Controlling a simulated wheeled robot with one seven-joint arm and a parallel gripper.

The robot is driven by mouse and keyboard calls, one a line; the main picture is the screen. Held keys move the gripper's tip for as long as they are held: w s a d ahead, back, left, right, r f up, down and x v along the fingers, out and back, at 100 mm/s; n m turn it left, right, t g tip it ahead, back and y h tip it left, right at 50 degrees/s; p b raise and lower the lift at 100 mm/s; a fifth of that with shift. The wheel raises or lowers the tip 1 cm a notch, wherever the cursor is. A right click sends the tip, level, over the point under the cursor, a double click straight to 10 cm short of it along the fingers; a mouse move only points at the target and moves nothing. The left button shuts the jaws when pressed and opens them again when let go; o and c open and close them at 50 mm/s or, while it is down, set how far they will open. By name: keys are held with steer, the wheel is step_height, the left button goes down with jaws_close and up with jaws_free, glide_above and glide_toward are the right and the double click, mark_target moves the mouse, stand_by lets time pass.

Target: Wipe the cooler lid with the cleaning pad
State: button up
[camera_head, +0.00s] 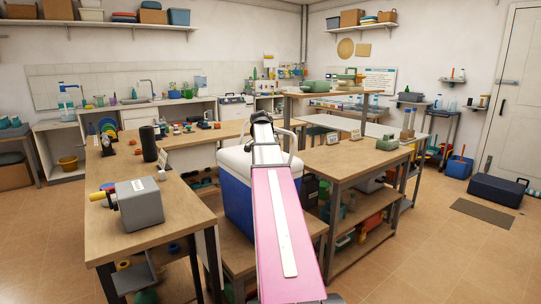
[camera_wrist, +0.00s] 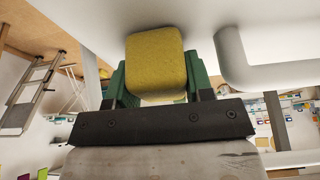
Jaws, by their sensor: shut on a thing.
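The cooler (camera_head: 236,196) has a blue body, a white lid (camera_head: 235,160) and a white handle, and stands among wooden tables in the middle of the head view. My arm reaches over it and hides part of the lid. In the wrist view my gripper (camera_wrist: 158,82) has green fingers shut on a yellow cleaning pad (camera_wrist: 155,62). A white surface, seemingly the lid (camera_wrist: 90,22), lies close by the pad, with the white cooler handle (camera_wrist: 232,55) to its right. I cannot tell whether the pad touches the lid. The head view does not clearly show pad or fingers.
A table at left (camera_head: 100,226) bears a grey box device (camera_head: 140,204) and a black cylinder (camera_head: 149,144). A table at right (camera_head: 345,165) bears small signs and a green case (camera_head: 387,143), close beside the cooler. Open tiled floor lies at far right.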

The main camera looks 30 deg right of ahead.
steer(key=shift+w+d, duration=0.15)
steer(key=shift+d, duration=0.8)
steer(key=shift+w+d, duration=0.15)
steer(key=shift+d, duration=0.8)
steer(key=shift+a, duration=0.15)
steer(key=shift+s+a, duration=0.2)
steer(key=shift+a, duration=1.1)
steer(key=shift+s+a, duration=0.2)
steer(key=shift+a, duration=1.1)
steer(key=shift+s+a, duration=0.2)
steer(key=shift+a, duration=1.1)
steer(key=shift+r, duration=0.2)
steer(key=shift+r, duration=2.85)
